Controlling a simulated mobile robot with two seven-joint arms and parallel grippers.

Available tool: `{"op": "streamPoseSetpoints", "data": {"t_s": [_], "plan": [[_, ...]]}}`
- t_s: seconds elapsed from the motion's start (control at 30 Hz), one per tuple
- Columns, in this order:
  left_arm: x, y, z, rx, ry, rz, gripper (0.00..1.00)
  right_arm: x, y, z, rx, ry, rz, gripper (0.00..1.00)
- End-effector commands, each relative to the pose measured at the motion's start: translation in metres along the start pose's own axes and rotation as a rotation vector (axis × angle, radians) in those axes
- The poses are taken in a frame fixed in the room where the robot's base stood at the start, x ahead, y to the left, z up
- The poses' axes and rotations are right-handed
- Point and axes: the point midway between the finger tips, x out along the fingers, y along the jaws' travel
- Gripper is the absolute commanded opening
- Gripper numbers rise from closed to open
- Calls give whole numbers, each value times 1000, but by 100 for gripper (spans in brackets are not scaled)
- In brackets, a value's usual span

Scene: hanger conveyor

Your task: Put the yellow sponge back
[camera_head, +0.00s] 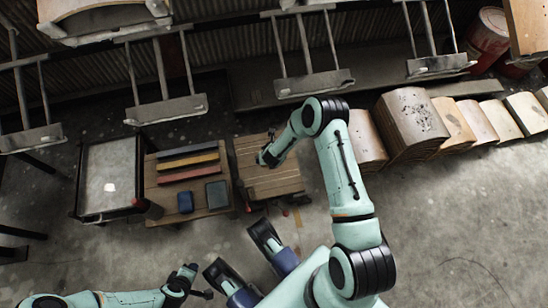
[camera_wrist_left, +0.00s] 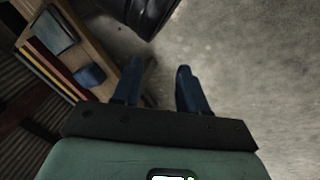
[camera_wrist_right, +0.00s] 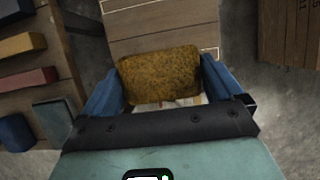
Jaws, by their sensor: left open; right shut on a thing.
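The yellow sponge (camera_wrist_right: 160,75) is brownish yellow and speckled. It shows in the right wrist view between the blue fingers of my right gripper (camera_wrist_right: 168,90), which is shut on it. In the head view my right gripper (camera_head: 266,158) is over the small wooden table (camera_head: 268,187); I cannot make out the sponge there. Boards lie beyond the sponge in the right wrist view, and a light patterned patch shows just below it. My left gripper (camera_wrist_left: 160,80) is open and empty, away to the lower left in the head view (camera_head: 200,287).
Left of the small table, a wooden table (camera_head: 160,207) bears a yellow bar (camera_head: 188,160), a red bar (camera_head: 188,173), a dark bar, a blue block (camera_head: 185,202) and a grey-green block (camera_head: 216,194). Hangers (camera_head: 166,108) hang along the back. Curved boards (camera_head: 410,125) stand right.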

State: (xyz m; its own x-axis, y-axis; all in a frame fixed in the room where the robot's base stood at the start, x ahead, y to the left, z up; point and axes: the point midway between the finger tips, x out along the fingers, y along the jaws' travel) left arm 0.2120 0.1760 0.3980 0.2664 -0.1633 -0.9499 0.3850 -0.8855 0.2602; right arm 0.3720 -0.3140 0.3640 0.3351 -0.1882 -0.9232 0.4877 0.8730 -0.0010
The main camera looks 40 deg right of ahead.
Motion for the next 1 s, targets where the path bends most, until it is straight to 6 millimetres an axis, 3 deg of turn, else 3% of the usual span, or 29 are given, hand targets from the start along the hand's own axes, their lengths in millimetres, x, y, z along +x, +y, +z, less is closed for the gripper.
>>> {"op": "streamPoseSetpoints", "data": {"t_s": [0.13,0.5,1.0], "plan": [[14,-13,12,-12,-37,-21,43,33,0,-16,2,7,0,70],[44,-57,71,-61,-219,-102,43,121,0,-51,2,3,-1,70],[52,-84,112,-102,-351,-160,43,176,0,-74,1,2,1,70]]}}
